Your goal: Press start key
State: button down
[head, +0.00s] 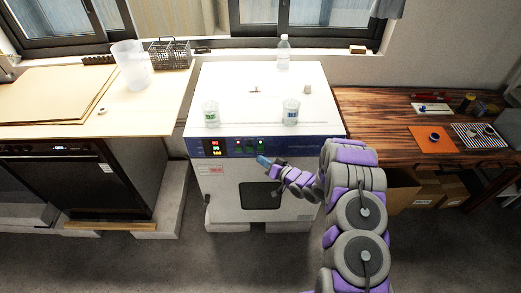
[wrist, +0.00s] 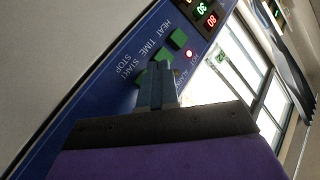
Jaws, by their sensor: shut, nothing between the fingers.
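The white drying oven (head: 225,175) has a blue control panel (head: 222,147) across its upper front, with lit red and green displays and green keys (head: 250,142). In the wrist view the panel (wrist: 92,92) is tilted, with the labels HEAT, TIME, START and STOP. Two green keys (wrist: 178,38) show clearly beyond my fingertips. More green shows beside the tips near the START and STOP labels, partly hidden. My gripper (head: 262,160) is shut and empty at the panel; it also shows in the wrist view (wrist: 156,72). I cannot tell whether the tips touch a key.
Two clear beakers (head: 211,114) and a clear bottle (head: 283,53) stand on the oven top. A bench with a plastic jug (head: 131,65) and a wire basket (head: 170,54) is at left. A dark wooden table (head: 380,115) is at right. Floor in front is clear.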

jog(key=s, duration=0.3)
jog(key=shift+s, duration=0.2)
jog(key=shift+w+r, duration=0.1)
dwell(0.4)
jog(key=w+d+r+g+h, duration=0.2)
jog(key=d+r+h, duration=0.5)
jog(key=d+r, duration=0.15)
jog(key=s+d+r+g+h, duration=0.3)
jog(key=s+d+r+h, duration=0.3)
jog(key=s+r, duration=0.4)
jog(key=s+a+r+g, duration=0.2)
jog(key=s+r+g, duration=0.1)
jog(key=s, duration=1)
jog(key=s+a+r+g+y, duration=0.1)
jog(key=s+r, duration=0.3)
jog(key=s, duration=0.9)
jog(key=s+a+r+m+g+y, duration=0.1)
jog(key=s+r+g, duration=0.3)
jog(key=s, duration=0.9)
jog(key=shift+s+a+g, duration=0.3)
jog(key=shift+a, duration=0.5)
